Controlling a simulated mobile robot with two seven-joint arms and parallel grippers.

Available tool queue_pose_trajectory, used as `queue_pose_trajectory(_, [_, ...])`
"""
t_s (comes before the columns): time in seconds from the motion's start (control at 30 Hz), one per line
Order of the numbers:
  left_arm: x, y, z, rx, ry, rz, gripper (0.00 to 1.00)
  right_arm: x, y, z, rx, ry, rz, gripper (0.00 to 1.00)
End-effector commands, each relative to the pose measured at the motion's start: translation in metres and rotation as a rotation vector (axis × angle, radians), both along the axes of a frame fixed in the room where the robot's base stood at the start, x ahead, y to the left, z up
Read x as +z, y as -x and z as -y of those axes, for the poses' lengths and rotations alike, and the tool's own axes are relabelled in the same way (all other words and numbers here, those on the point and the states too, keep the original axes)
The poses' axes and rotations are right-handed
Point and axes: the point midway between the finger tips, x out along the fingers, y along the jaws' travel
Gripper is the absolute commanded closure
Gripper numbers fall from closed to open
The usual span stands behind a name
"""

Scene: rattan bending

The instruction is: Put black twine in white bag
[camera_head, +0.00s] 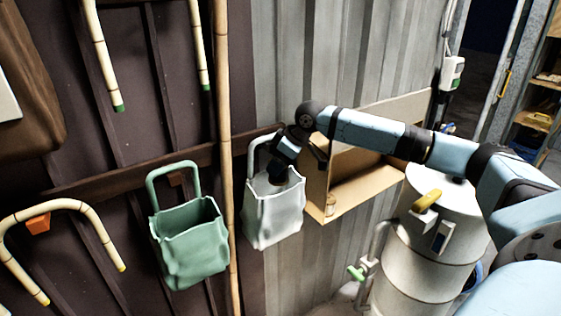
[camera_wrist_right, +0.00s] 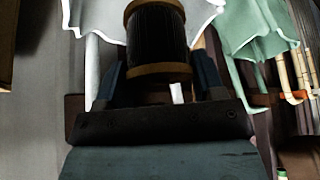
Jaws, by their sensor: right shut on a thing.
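The white bag (camera_head: 272,215) hangs on the wall in the middle of the head view, its handle looped above. It also shows at the top of the right wrist view (camera_wrist_right: 92,18). My right gripper (camera_head: 283,178) is at the mouth of the white bag. In the right wrist view it is shut on the black twine (camera_wrist_right: 157,38), a dark spool with tan ends, at the bag's opening. In the head view the twine is mostly hidden by the gripper and the bag's rim. My left gripper is not in view.
A green bag (camera_head: 188,240) hangs to the left of the white bag, beyond a bamboo pole (camera_head: 224,150). An open cardboard box (camera_head: 360,175) is on the right, under my right arm. A pale cylindrical tank (camera_head: 425,245) stands below it. Bent canes (camera_head: 60,210) hang at left.

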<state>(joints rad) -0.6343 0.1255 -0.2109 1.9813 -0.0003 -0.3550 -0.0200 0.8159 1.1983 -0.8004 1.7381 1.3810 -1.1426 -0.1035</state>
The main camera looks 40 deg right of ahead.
Motion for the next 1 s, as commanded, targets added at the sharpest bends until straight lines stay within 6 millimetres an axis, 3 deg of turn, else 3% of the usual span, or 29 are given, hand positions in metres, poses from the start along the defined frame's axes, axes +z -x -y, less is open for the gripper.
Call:
queue_pose_trajectory(0.13, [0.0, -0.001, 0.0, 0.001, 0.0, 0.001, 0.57, 0.0, 0.0, 0.0, 0.0, 0.0, 0.0, 0.62])
queue_pose_trajectory(0.17, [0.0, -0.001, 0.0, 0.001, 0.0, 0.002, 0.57, 0.0, 0.0, 0.0, 0.0, 0.0, 0.0, 0.35])
queue_pose_trajectory(0.3, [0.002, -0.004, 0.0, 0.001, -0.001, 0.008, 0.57, 0.0, 0.0, 0.0, 0.0, 0.0, 0.0, 0.08])
queue_pose_trajectory(0.67, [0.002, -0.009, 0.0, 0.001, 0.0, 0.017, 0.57, 0.005, 0.003, 0.002, 0.0, -0.001, 0.002, 0.08])
queue_pose_trajectory(0.77, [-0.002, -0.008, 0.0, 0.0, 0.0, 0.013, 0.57, 0.016, 0.009, 0.006, -0.001, 0.001, 0.002, 0.08])
queue_pose_trajectory(1.0, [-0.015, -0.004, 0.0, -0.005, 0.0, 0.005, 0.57, 0.063, 0.032, 0.019, -0.002, 0.002, 0.003, 0.08])
